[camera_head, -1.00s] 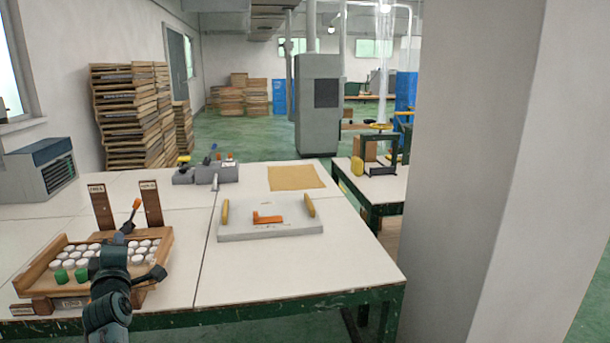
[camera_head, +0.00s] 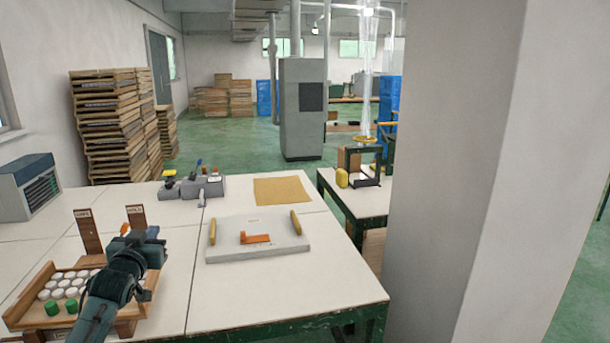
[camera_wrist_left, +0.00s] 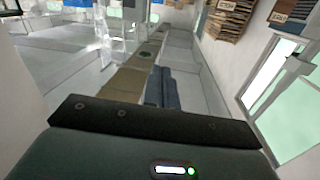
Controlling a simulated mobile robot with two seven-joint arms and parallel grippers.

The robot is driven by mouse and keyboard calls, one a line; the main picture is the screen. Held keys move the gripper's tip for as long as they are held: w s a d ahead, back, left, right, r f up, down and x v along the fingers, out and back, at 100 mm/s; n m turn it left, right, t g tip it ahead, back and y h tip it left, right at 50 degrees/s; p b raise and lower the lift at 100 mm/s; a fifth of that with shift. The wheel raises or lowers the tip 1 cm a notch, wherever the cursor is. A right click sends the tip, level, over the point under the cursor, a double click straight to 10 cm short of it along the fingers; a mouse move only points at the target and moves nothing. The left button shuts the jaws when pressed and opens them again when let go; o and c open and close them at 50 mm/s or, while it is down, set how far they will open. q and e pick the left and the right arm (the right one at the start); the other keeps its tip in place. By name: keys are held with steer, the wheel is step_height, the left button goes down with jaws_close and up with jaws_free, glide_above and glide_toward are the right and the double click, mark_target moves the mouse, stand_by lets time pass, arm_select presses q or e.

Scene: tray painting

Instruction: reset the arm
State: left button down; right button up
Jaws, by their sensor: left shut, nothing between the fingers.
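My left gripper (camera_head: 143,238) is in the head view at the lower left, above the right part of a wooden tray (camera_head: 18,318). It is shut and empty. My right gripper is not in view.
A grey board (camera_head: 225,253) with yellow handles and an orange piece (camera_head: 256,238) lies mid-table. Behind it are a grey tool holder (camera_head: 212,187) and a tan sheet (camera_head: 283,190). A wide pillar (camera_head: 450,170) stands right. The table between tray and board is clear.

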arm_select(q)
steer(key=s+d+f+m+g+h, duration=0.1)
steer(key=s+d+f+m+g, duration=0.1)
steer(key=s+d+f, duration=0.45)
steer(key=s+d+f+m+g+h, duration=0.15)
steer(key=s+d+f, duration=0.25)
steer(key=s+f, duration=0.55)
steer(key=s+d+f+g+h, duration=0.1)
steer(key=s+d+f, duration=0.2)
steer(key=s, duration=0.5)
steer(key=s+d+f+g, duration=0.1)
steer(key=s+d+f, duration=0.3)
steer(key=s, duration=0.3)
steer(key=s+d+f+g+h, duration=0.1)
steer(key=s+d+f, duration=0.2)
steer(key=s, duration=0.5)
steer(key=shift+s+d+f+h, duration=0.3)
steer(key=shift+d+f+h, duration=0.05)
steer(key=shift+f, duration=0.1)
steer(key=shift+n+g, duration=0.25)
